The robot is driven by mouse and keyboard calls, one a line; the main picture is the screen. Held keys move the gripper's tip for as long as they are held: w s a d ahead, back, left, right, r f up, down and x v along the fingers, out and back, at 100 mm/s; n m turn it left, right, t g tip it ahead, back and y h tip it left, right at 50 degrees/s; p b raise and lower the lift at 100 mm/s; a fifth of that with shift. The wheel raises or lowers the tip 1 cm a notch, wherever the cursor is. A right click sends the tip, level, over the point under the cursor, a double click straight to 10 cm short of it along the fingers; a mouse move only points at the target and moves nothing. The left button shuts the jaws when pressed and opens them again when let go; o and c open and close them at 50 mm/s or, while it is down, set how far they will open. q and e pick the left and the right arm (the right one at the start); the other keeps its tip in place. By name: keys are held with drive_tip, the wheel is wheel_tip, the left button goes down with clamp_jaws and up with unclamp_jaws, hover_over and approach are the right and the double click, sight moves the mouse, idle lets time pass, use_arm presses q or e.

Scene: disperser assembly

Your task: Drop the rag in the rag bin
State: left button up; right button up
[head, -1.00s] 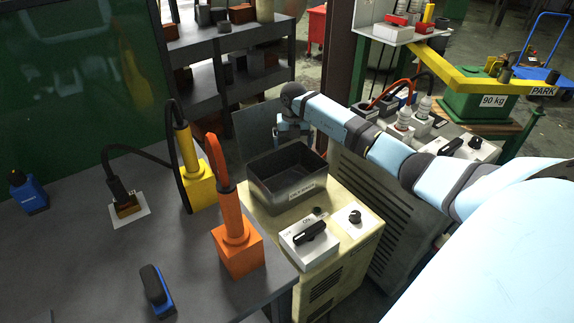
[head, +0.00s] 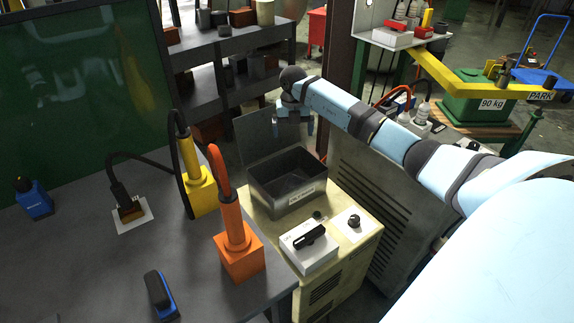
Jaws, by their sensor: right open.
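A dark open-topped bin (head: 287,204) with a small white label on its front stands on the cream cabinet; the lettering is too small to read surely. Its inside is dark, and I cannot make out a rag in it or elsewhere in view. My right gripper (head: 292,127) is at the end of the pale blue arm that reaches in from the right. It is open, fingers pointing down, above and beyond the bin's far edge, apart from it. I see nothing between its fingers. My left gripper is not in view.
A white switch box (head: 309,247) with a black handle and a black knob (head: 354,221) are in front of the bin. Orange (head: 238,256) and yellow (head: 200,192) blocks with cables stand on the grey table to the left. Shelves (head: 235,45) stand behind.

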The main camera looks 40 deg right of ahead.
use_arm(q)
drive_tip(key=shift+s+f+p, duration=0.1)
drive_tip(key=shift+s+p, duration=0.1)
drive_tip(key=shift+p, duration=0.15)
use_arm(e)
wheel_tip(320, 180, up, 8)
idle(0.4)
